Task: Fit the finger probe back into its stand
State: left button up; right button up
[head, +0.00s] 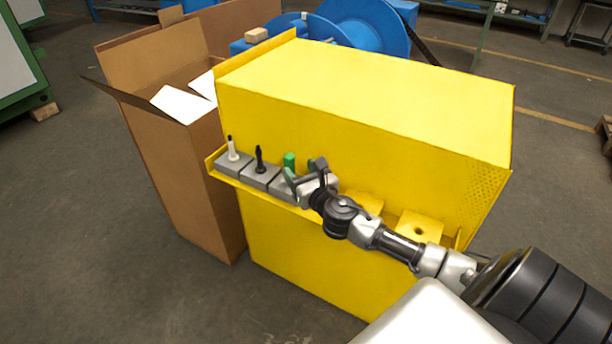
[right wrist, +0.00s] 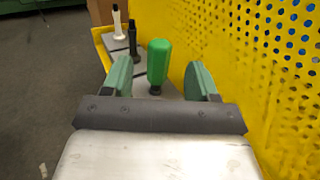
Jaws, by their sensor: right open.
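Three slim tools stand upright in a row of grey blocks (head: 259,178) on the yellow ledge: a white one with a dark tip (head: 232,149), a black one (head: 259,159) and a green-handled one (head: 289,160). Which of them is the finger probe, I cannot tell. My right gripper (head: 303,174) is open at the green-handled tool. In the right wrist view, the green handle (right wrist: 159,62) stands between and just beyond its two green fingers (right wrist: 160,82), with gaps on both sides. The handle's dark lower end meets its grey block. My left gripper is not in view.
The big yellow guard box (head: 370,80) rises behind the ledge; its perforated wall (right wrist: 270,60) is close to the right finger. Yellow brackets (head: 420,226) stick out farther right. An open cardboard box (head: 170,150) stands at the left.

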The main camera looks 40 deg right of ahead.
jog(key=shift+s+a, duration=0.2)
jog(key=shift+s, duration=1.1)
